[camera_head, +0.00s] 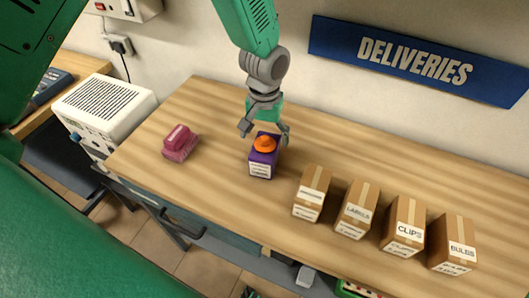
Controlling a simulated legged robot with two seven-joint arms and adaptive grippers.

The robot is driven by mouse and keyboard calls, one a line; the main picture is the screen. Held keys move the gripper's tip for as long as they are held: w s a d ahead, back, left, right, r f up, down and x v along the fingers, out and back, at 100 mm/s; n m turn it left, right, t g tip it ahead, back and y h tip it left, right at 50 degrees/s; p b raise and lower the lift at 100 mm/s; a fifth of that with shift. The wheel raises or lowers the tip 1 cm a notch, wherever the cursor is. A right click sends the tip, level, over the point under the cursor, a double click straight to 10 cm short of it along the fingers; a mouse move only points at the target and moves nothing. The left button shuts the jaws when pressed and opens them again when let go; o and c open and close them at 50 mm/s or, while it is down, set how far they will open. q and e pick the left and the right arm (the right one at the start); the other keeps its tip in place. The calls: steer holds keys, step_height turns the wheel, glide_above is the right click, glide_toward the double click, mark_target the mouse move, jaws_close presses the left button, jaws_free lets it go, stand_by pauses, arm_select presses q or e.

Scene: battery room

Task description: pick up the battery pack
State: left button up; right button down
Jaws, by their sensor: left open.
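A purple box with an orange round top and a white label (263,162), which looks like the battery pack, stands upright on the wooden table (225,195). The label is too small to read. My left gripper (264,132) is open and points down just above and behind the box, with one finger on each side of its top. I cannot tell whether the fingers touch it. My right gripper does not show.
Several cardboard boxes, one marked CLIPS (404,225), stand in a row to the right. A white vented machine (104,108) is beyond the table's left end. The wall carries a blue DELIVERIES sign (415,58).

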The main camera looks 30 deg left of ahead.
mark_target(266, 149)
arm_select(q)
steer(key=f, duration=0.2)
steer(key=f+p, duration=0.1)
steer(key=f, duration=0.1)
steer(key=shift+s+d, duration=0.2)
steer(key=shift+d, duration=0.2)
steer(key=shift+f, duration=0.35)
steer(key=shift+w+a+f, duration=0.15)
steer(key=shift+a, duration=0.2)
steer(key=c, duration=1.8)
steer(key=shift+d, duration=0.2)
